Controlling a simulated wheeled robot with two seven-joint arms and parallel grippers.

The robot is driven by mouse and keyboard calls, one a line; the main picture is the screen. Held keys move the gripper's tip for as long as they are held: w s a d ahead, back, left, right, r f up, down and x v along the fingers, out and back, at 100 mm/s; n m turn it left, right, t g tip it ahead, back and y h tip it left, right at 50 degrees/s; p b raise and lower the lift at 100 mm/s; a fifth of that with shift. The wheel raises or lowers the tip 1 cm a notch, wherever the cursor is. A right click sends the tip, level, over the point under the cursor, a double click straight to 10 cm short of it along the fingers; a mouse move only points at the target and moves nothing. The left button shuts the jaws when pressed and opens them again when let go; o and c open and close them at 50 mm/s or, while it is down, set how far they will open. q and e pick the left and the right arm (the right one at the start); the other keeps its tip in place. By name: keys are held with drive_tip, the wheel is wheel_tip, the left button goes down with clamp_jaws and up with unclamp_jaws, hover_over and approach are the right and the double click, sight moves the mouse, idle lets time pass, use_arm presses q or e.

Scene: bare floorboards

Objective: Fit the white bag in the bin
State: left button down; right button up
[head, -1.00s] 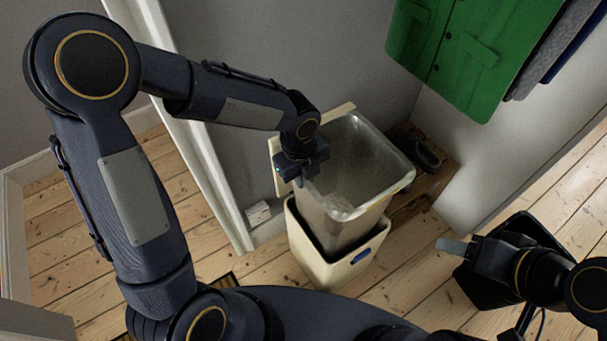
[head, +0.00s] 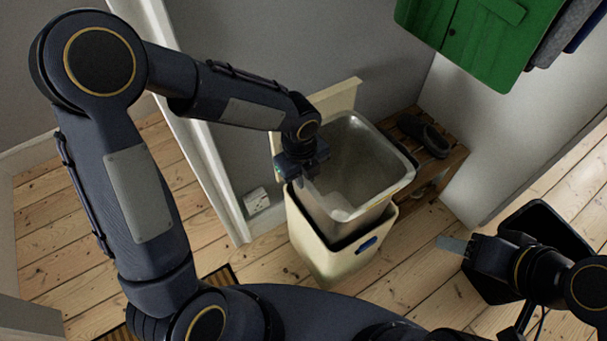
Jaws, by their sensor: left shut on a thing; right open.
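The white bag (head: 375,165) is a translucent, open-mouthed liner with a pale rim. Its lower part is inside the cream bin (head: 325,262) and its rim stands above the bin's front edge. The bin stands on the floor by the grey wall, with a blue mark on its front and a raised cream panel at its back. My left gripper (head: 304,175) is shut on the left side of the bag's rim. The bag's bottom is hidden in the bin. My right gripper (head: 457,246) is open and empty, to the right of the bin and apart from it.
A low wooden rack (head: 445,160) with dark shoes (head: 424,136) stands right of the bin. A green coat (head: 465,40) hangs above. A wall socket (head: 257,201) is left of the bin. A black object (head: 545,225) lies behind my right arm.

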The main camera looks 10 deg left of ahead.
sight(310, 210)
use_arm(q)
wheel_tip(310, 210, down, 3)
drive_tip(key=shift+r+b, duration=0.1)
drive_tip(key=shift+b, duration=0.95)
drive_tip(key=shift+f+b, duration=4.8)
drive_tip(key=shift+f, duration=1.85)
drive_tip(key=shift+w+d, duration=0.15)
drive_tip(key=shift+d, duration=0.2)
drive_tip(key=shift+w+d+f, duration=0.1)
drive_tip(key=shift+w+d, duration=0.1)
drive_tip(key=c, duration=1.3)
unclamp_jaws()
drive_tip(key=shift+w+d, duration=0.1)
